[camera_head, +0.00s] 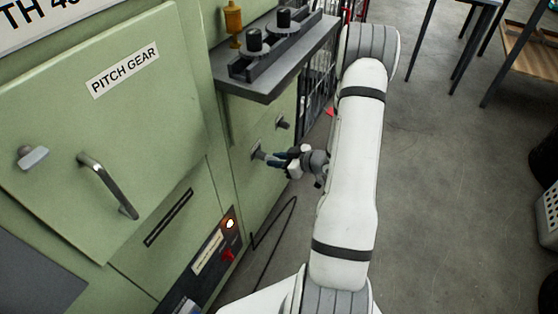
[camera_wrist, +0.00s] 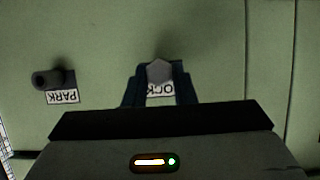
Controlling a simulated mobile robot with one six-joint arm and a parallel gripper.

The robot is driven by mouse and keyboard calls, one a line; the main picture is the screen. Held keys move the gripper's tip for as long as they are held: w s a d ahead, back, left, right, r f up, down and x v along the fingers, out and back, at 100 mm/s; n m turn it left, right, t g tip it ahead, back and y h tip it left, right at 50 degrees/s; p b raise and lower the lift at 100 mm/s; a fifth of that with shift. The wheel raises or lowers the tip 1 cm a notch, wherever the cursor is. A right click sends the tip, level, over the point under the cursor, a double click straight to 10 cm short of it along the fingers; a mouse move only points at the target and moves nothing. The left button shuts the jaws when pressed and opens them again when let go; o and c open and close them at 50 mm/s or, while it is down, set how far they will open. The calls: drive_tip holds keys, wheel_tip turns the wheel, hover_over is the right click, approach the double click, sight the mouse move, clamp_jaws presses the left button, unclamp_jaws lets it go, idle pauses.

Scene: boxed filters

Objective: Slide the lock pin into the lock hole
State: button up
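The lock pin (camera_wrist: 159,71) shows in the wrist view as a grey six-sided head between my fingertips. My gripper (camera_wrist: 159,82) is closed around it, with a dark finger against each side. Behind it is a partly covered label (camera_wrist: 160,89), upside down, with "OCK" readable. In the head view my gripper (camera_head: 270,158) reaches the green panel at the lower grey fitting (camera_head: 257,152). The lock hole is hidden behind the pin and fingers; I cannot tell how deep the pin sits.
A dark round stub (camera_wrist: 50,78) sticks out beside the PARK label (camera_wrist: 62,97), left of my fingers. A grey shelf (camera_head: 270,80) with black knobs juts out above my gripper. A cabinet door with a handle (camera_head: 108,187) stands left. Open floor lies right.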

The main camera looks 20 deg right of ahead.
drive_tip(key=o, duration=0.5)
drive_tip(key=shift+c, duration=0.2)
drive_tip(key=p+v, duration=0.1)
drive_tip(key=v, duration=0.6)
drive_tip(key=shift+s+d+p, duration=0.2)
drive_tip(key=shift+s+p, duration=0.1)
drive_tip(key=shift+p, duration=0.1)
drive_tip(key=shift+s, duration=0.1)
